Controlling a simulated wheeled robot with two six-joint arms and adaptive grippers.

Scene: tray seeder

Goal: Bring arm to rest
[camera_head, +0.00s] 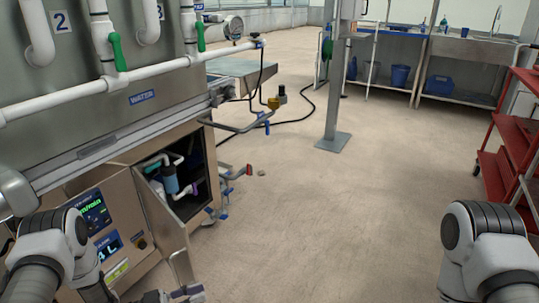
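My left arm (50,240) comes in at the lower left, in front of the tray seeder (95,100). Part of my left gripper (180,294) shows at the bottom edge, below the open cabinet door (160,209). It is cut off by the frame, so its fingers cannot be read. My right arm (490,245) is at the lower right, bent downward over open floor. My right gripper is out of the picture.
The seeder's cabinet door stands open toward my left arm. White pipes with green valve handles (117,50) run along the machine. A grey post (334,80) stands on the floor ahead. A red cart (508,155) is at the right. The middle floor is clear.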

